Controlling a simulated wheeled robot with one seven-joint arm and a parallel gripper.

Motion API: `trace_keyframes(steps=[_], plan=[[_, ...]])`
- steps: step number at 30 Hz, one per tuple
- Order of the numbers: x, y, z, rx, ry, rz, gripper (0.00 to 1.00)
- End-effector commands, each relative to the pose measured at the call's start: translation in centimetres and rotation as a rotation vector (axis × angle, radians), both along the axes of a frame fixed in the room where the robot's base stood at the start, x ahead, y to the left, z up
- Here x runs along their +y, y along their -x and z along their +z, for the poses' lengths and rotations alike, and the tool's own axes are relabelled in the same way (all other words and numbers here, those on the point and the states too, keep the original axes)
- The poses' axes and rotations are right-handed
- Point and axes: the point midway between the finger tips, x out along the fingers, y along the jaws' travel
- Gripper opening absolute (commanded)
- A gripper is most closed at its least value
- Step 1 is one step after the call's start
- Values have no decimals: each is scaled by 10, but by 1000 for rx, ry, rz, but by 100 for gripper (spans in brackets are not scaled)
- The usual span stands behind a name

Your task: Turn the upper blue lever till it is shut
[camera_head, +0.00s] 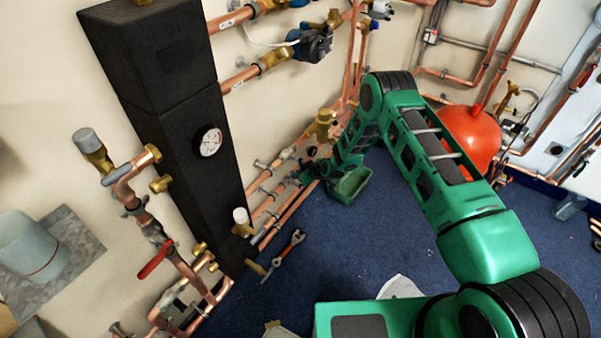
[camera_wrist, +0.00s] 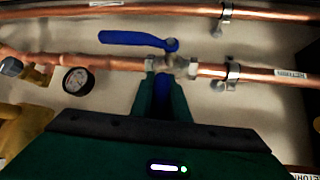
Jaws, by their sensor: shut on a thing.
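In the wrist view a long blue lever (camera_wrist: 135,38) lies roughly along the copper pipe (camera_wrist: 108,62), its round pivot end just above a metal valve body (camera_wrist: 180,67). A second blue part (camera_wrist: 162,95) shows between the fingers of my gripper (camera_wrist: 162,82), in front of the valve body. My gripper is shut on this blue part, which looks like a lever pointing toward the camera. I cannot tell which of the two is the upper lever. In the head view my gripper (camera_head: 308,177) is at the wall pipes, and the levers there are too small to make out.
A pressure gauge (camera_wrist: 78,80) and brass fittings (camera_wrist: 25,130) sit left of my gripper. Another copper pipe (camera_wrist: 120,10) runs above. In the head view a tall black block (camera_head: 165,75) stands left of my arm, and a red tank (camera_head: 465,135) stands right. Blue floor (camera_head: 340,235) is open below.

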Motion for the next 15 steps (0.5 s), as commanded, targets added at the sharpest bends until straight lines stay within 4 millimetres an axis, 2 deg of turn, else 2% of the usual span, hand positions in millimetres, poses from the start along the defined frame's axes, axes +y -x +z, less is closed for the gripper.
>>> trace_keyframes(steps=[15], plan=[[4, 6, 0, 70, -51, -4, 0]])
